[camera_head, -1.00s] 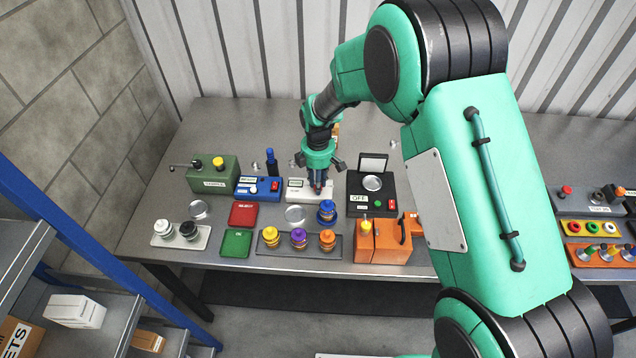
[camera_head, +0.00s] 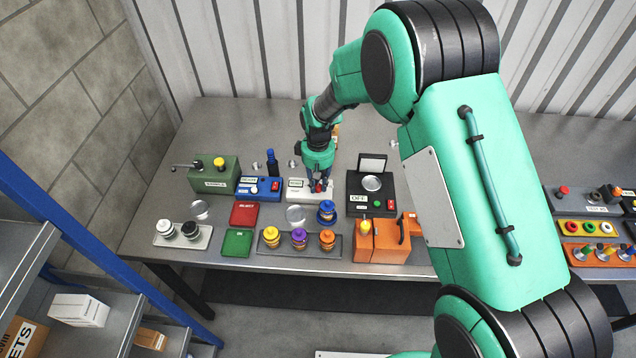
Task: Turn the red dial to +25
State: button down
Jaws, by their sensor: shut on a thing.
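A white box (camera_head: 296,190) with a label stands at the back middle of the bench. The red dial (camera_head: 319,186) is on its right part and is mostly hidden by my gripper. My gripper (camera_head: 319,184) points down over the white box, with its fingers shut on the red dial. The dial's scale and pointer cannot be read from here.
A black box (camera_head: 354,207) with a raised lid stands close on the right. A blue box (camera_head: 251,196) and a green box (camera_head: 222,187) with a lever stand on the left.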

aim_at(318, 186)
jog(key=m, duration=0.5)
jog(key=shift+w+r+m, duration=0.1)
jog(key=shift+m, duration=0.2)
jog(key=m, duration=0.6)
jog(key=shift+p, duration=0.4)
jog(key=c, duration=1.5)
grip_release()
notch_tip(318, 186, up, 12)
jog(key=shift+f, duration=0.1)
